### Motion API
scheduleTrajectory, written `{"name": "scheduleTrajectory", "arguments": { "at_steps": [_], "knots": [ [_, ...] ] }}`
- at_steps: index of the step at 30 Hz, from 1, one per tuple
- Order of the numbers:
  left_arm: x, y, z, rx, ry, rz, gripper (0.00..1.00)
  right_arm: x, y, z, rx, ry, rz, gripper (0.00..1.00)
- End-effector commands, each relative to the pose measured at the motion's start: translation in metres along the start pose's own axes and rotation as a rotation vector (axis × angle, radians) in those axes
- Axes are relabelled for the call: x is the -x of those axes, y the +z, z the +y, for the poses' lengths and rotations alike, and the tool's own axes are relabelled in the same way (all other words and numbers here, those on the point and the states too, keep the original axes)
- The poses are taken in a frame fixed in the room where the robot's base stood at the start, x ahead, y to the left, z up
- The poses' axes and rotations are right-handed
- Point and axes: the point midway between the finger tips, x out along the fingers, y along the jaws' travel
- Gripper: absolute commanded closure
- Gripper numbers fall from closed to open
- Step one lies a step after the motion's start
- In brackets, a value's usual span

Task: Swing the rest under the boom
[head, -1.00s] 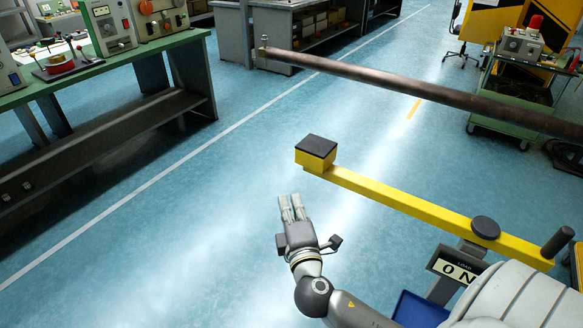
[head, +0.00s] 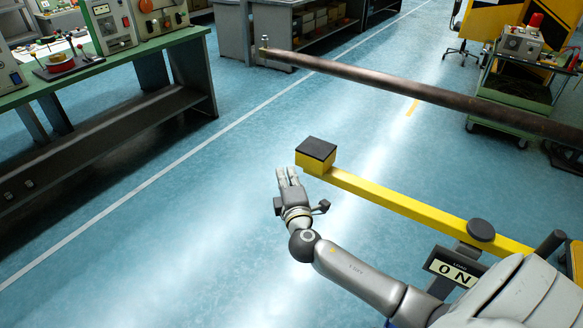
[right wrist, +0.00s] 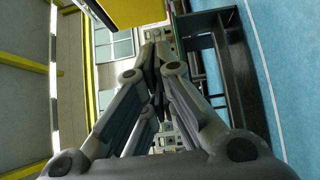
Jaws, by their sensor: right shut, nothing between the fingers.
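The rest is a yellow bar (head: 400,205) on a pivot with a dark round cap (head: 481,230). A yellow block with a dark top pad (head: 316,155) sits at its far left end. The boom (head: 420,92) is a long dark round pole crossing above and behind the rest; in the head view the pad shows below the boom, apart from it. My right gripper (head: 287,177) is shut and empty, just left of and below the yellow block. In the right wrist view its fingers (right wrist: 155,65) are together, with the yellow block (right wrist: 135,10) at the top edge. My left gripper is not in view.
A green workbench (head: 110,62) stands at the left. A green cart (head: 515,90) is at the back right. The blue floor between is clear.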

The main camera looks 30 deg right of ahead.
Motion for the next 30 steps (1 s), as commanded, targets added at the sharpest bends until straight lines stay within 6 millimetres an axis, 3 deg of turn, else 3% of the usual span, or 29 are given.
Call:
{"name": "scheduleTrajectory", "arguments": {
  "at_steps": [7,22,30],
  "knots": [
    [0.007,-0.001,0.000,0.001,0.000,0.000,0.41,-0.015,0.016,0.000,0.001,-0.001,0.001,1.00],
    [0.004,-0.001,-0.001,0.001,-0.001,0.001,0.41,-0.020,0.020,-0.001,-0.001,0.001,-0.009,1.00],
    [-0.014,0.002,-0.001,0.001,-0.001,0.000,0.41,-0.057,0.048,-0.002,-0.004,0.004,-0.108,1.00]
  ]
}}
